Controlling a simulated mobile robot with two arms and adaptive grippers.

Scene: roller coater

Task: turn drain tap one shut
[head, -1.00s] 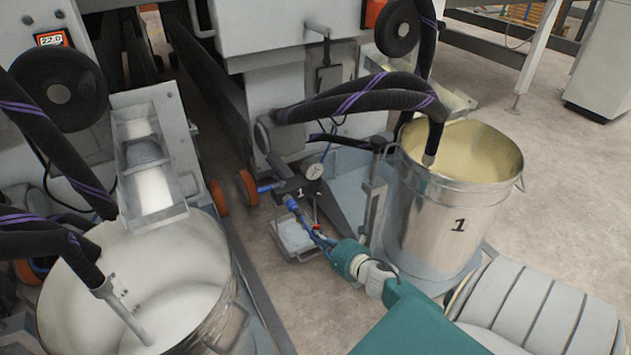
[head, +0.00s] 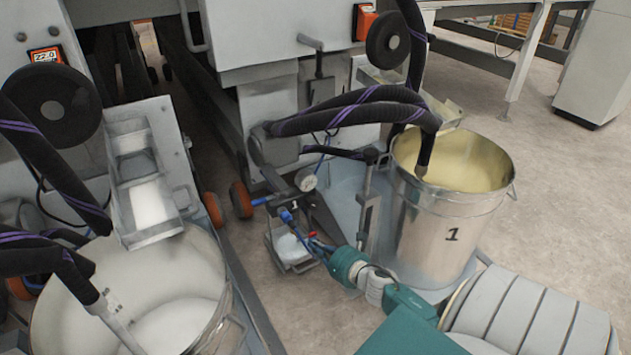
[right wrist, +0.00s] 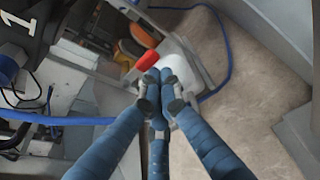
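The drain tap assembly (head: 292,207) marked 1 sits low in the middle of the head view, with a round gauge and blue fittings. A small red handle (head: 312,235) shows beside it, and again in the right wrist view (right wrist: 147,60). My right gripper (head: 313,243) reaches it from the lower right. In the right wrist view its blue fingers (right wrist: 159,76) converge with tips together, just beside the red handle. I cannot tell whether they touch it; nothing is clearly held. My left gripper is out of view.
A steel bucket (head: 448,225) marked 1 with cream liquid stands right of the tap. Another bucket (head: 215,320) with white liquid is at lower left. A small tray (head: 284,250) lies under the tap. Thick black hoses (head: 350,110) hang above. Open floor lies at right.

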